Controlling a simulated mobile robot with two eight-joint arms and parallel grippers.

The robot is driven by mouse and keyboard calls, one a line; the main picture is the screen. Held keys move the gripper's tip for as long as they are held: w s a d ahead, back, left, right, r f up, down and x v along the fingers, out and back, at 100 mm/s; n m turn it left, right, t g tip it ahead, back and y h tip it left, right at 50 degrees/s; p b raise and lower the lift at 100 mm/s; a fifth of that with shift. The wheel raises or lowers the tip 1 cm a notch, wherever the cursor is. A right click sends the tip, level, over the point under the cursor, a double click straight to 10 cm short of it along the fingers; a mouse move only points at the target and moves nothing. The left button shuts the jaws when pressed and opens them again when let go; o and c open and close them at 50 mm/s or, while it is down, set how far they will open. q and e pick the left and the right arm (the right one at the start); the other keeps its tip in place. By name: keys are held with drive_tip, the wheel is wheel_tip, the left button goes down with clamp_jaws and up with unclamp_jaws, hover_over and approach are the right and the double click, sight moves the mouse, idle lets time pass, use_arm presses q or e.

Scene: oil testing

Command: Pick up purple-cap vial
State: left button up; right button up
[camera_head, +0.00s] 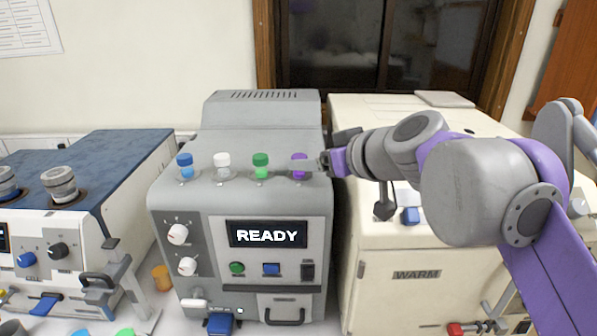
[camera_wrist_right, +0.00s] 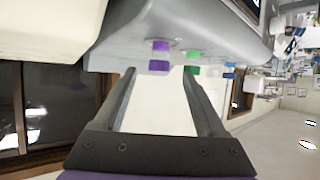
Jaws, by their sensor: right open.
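The purple-cap vial (camera_head: 299,159) stands at the right end of a row on top of the grey machine that reads READY. My right gripper (camera_head: 303,168) comes in from the right at the height of the vial and partly covers it. In the right wrist view the right gripper (camera_wrist_right: 160,75) is open and empty. The purple-cap vial (camera_wrist_right: 159,66) shows there between the two fingertips, near or just past their ends. I cannot tell whether a finger touches it. My left gripper is not in view.
A green-cap vial (camera_head: 261,160) stands beside the purple one, then a white-cap vial (camera_head: 222,160) and a blue-cap vial (camera_head: 185,160) farther left. The cream WARM machine (camera_head: 415,275) stands on the right, under my right arm. A blue-topped machine (camera_head: 110,160) stands on the left.

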sight(300, 156)
drive_tip(key=x, duration=0.6)
drive_tip(key=shift+d, duration=0.1)
clamp_jaws()
